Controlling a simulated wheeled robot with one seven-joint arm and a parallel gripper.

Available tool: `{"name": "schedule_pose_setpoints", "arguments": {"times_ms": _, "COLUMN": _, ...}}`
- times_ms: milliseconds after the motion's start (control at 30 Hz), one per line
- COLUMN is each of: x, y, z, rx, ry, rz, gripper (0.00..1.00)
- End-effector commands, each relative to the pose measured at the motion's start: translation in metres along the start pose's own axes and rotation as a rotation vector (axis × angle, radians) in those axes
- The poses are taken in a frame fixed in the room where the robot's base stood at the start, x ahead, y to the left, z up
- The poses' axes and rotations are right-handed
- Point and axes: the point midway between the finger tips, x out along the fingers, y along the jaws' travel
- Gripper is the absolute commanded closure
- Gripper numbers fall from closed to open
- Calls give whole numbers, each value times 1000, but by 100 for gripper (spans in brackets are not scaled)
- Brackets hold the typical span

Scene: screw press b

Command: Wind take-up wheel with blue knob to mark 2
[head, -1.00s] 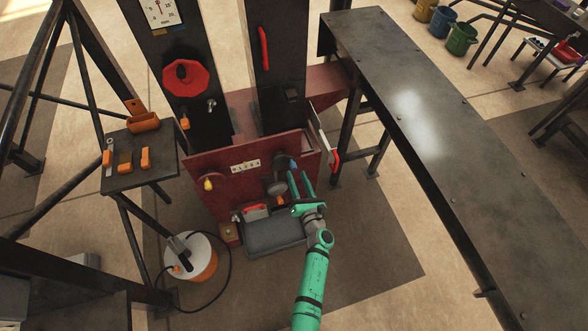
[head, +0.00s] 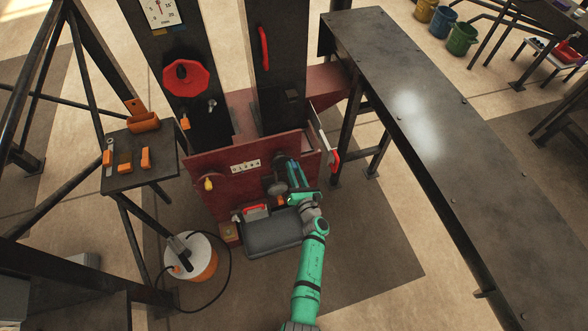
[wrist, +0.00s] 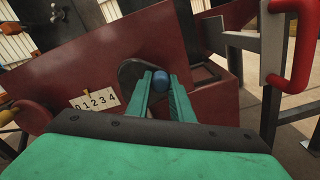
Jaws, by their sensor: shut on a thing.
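The blue knob (wrist: 161,82) sits between my fingertips in the wrist view, on the edge of the dark take-up wheel (wrist: 130,76). My gripper (wrist: 161,92) is shut on the knob. In the head view, my gripper (head: 293,168) reaches the right part of the red press front and hides the knob; the dark wheel (head: 274,188) shows just left of it. The white scale plate (wrist: 97,99) reads 0 to 4, and a small yellow pointer stands at its upper edge, around the 1 to 2 area; its exact reading is too small to tell.
A yellow knob (head: 208,184) on another crank stands left on the red press front (head: 235,200). A red handle (wrist: 291,45) on a grey bracket is close on the right. A long dark table (head: 440,130) stands at the right.

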Motion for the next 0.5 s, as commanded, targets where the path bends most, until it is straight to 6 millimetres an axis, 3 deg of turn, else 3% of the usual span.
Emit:
{"name": "schedule_pose_setpoints", "arguments": {"times_ms": 267, "x": 0, "y": -2, "z": -2, "rx": 55, "ry": 1, "rz": 0, "gripper": 100}}
{"name": "schedule_pose_setpoints", "arguments": {"times_ms": 500, "x": -1, "y": -5, "z": -7, "rx": 210, "ry": 1, "rz": 0, "gripper": 100}}
